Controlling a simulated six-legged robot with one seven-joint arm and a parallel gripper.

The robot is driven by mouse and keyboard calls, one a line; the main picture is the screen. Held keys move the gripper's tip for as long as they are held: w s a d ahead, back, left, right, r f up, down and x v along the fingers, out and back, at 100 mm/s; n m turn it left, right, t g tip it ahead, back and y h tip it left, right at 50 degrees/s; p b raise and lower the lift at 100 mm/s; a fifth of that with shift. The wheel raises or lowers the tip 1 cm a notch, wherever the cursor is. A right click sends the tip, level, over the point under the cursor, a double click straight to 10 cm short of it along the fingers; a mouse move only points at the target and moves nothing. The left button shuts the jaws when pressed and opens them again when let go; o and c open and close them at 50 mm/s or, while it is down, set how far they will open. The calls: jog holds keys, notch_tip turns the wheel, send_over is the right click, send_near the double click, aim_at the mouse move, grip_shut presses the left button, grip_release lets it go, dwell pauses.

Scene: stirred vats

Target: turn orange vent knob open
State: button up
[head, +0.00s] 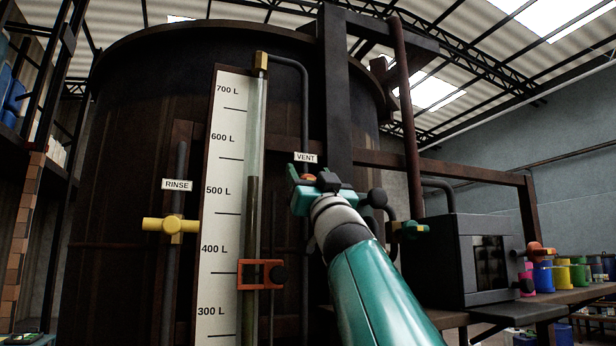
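A small piece of the orange vent knob (308,177) shows just below the VENT label (305,158), on the front of the large dark vat. My gripper (308,183), teal and dark, is right at the knob and covers most of it. One teal finger shows to the left of the orange piece, and a dark part of my gripper lies to the right. I cannot tell whether the fingers press on the knob or only stand around it. How far the knob is turned is hidden.
Left of my gripper are a litre scale (228,200), a sight tube with an orange bracket (262,275), and a yellow RINSE valve (171,225). A grey box (470,260) and coloured pots (562,274) stand on the bench at right. Dark pipes run close beside my arm.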

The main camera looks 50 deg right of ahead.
jog(key=shift+s, duration=0.1)
jog(key=c, duration=0.9)
jog(key=shift+o, duration=0.2)
jog(key=shift+a+n+t+y, duration=0.1)
jog(key=shift+n+t+y, duration=0.55)
jog(key=shift+n+y, duration=1.85)
jog(key=shift+a+n+t+y, duration=0.1)
jog(key=shift+n+t+y, duration=0.55)
jog(key=shift+n+y, duration=1.8)
jog(key=shift+n+h, duration=0.25)
jog(key=o, duration=1)
jog(key=shift+w, duration=0.2)
jog(key=shift+s+f, duration=0.1)
jog(key=shift+s, duration=0.05)
jog(key=v, duration=1.3)
jog(key=shift+s+f, duration=0.2)
